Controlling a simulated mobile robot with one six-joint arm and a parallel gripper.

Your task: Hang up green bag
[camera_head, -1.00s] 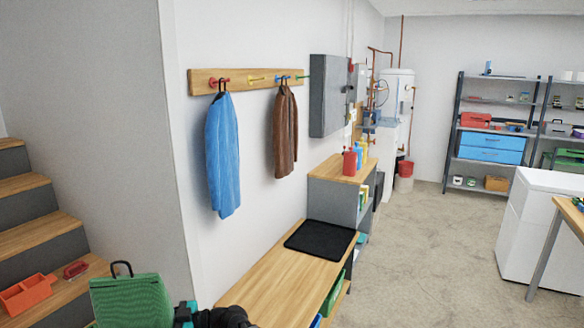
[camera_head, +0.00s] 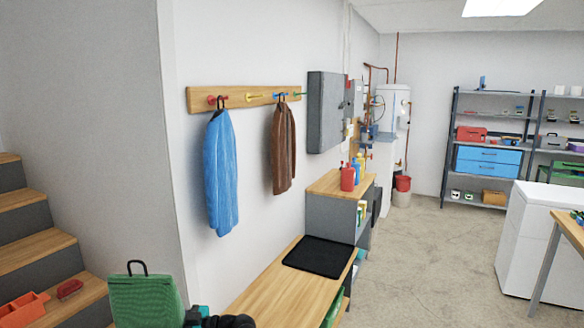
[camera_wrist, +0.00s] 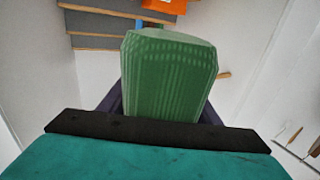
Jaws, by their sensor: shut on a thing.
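The green bag (camera_head: 146,300) is at the bottom left of the head view, with a dark loop handle on top. In the wrist view the green bag (camera_wrist: 168,75) stands out beyond the dark jaws. My gripper (camera_head: 196,318) is shut on the bag; its fingertips are largely hidden. The wooden hook rail (camera_head: 240,98) is on the wall, above and to the right of the bag. A blue jacket (camera_head: 221,172) hangs on the red hook and a brown jacket (camera_head: 283,148) on the blue hook. The yellow hook (camera_head: 254,97) between them is bare, and a green peg (camera_head: 301,94) shows at the right end.
A wooden bench (camera_head: 268,292) with a black mat (camera_head: 318,257) runs below the rail. A grey wall box (camera_head: 327,112) is just right of the rail. Wooden stairs (camera_head: 37,243) with a red tray (camera_head: 22,309) are at the left. The floor at centre right is clear.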

